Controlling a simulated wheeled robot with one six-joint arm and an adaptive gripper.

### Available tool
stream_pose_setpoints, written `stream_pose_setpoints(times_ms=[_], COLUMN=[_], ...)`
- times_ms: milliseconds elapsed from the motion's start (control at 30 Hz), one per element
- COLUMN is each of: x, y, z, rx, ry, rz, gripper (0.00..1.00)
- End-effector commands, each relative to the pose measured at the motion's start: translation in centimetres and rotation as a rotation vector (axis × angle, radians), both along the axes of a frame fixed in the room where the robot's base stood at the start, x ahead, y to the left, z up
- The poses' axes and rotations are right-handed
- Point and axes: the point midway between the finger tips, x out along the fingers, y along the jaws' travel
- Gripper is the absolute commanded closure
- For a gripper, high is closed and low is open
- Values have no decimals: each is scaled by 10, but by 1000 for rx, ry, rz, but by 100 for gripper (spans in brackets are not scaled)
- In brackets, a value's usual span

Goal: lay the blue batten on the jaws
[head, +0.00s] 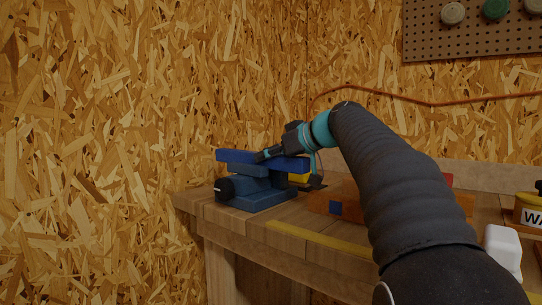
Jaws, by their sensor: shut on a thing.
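The blue batten (236,156) is a long bright blue bar, lying roughly level across the top of the vise in the head view. The vise (268,193) is darker blue with a black round end and stands at the left end of the bench. Its jaws (247,169) are just under the batten; I cannot tell whether batten and jaws touch. My gripper (263,156) reaches in from the right and is shut on the batten near its middle. The fingertips are small and dark here, and part of the batten is hidden behind them.
The plank bench (262,236) has a yellow strip (318,242) along its front. An orange-brown block (323,205) with a blue patch lies right of the vise, partly behind my arm. A white object (503,246) and a yellow tin (528,210) stand at right. Chipboard walls close the back and left.

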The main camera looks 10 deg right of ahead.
Motion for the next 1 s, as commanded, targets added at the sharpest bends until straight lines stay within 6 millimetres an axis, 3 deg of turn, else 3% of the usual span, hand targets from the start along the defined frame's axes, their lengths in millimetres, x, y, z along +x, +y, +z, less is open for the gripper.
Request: stream_pose_setpoints(times_ms=[200,233,333,733,1000], x=[0,0,0,-3,-34], y=[0,0,0,-3,-26], z=[-4,-4,-3,-2,14], rx=[1,1,0,0,0], ry=[-1,-1,0,0,-2], rz=[0,0,0,-1,-5], gripper=[100,61,36,34,34])
